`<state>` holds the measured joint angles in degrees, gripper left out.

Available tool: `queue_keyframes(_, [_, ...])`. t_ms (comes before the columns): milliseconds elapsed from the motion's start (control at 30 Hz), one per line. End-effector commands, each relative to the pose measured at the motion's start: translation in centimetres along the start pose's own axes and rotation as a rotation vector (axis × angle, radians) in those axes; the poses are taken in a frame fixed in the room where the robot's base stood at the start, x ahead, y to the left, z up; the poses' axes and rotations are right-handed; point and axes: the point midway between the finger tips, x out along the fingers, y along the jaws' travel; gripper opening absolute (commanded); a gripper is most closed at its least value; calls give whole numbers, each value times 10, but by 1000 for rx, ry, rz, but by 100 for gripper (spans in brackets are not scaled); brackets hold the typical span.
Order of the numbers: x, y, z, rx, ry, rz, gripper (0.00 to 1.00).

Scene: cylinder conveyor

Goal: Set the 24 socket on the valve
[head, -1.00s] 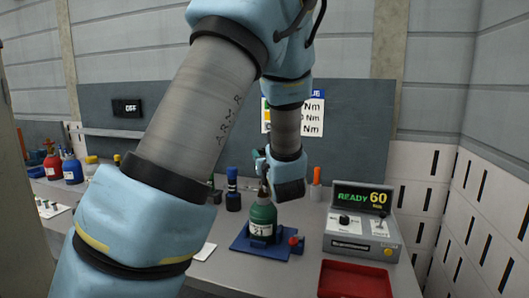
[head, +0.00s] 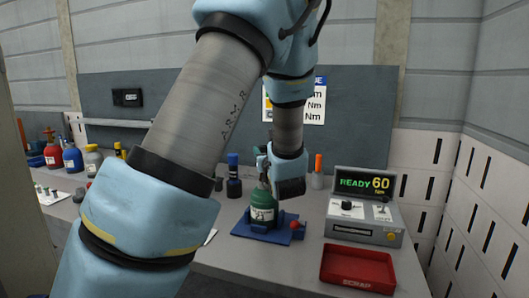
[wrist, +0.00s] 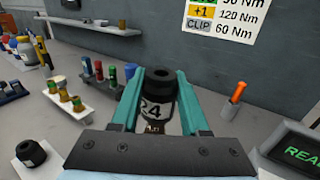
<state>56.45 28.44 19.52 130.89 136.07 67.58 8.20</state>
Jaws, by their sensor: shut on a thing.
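My gripper (wrist: 158,92) is shut on the 24 socket (wrist: 156,108), a dark cap over a pale band printed "24", held between the teal jaws in the wrist view. In the head view my gripper (head: 264,165) is at the top of a green cylinder (head: 263,210) standing upright on a blue stand (head: 250,232). The cylinder's valve is mostly hidden by the gripper, and I cannot tell whether the socket touches it.
A control box (head: 362,222) reading "READY 60" stands to the right, with a red scrap tray (head: 357,266) in front. Several bottles and tools stand at the left. A black ring-like part (wrist: 31,153) lies on a white pad in the wrist view.

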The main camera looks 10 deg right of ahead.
Motion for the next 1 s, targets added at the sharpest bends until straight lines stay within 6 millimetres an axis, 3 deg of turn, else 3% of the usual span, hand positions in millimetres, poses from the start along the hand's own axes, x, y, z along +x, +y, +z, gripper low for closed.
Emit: queue_keyframes(1000, [0,0,-24,0,-1,0,0])
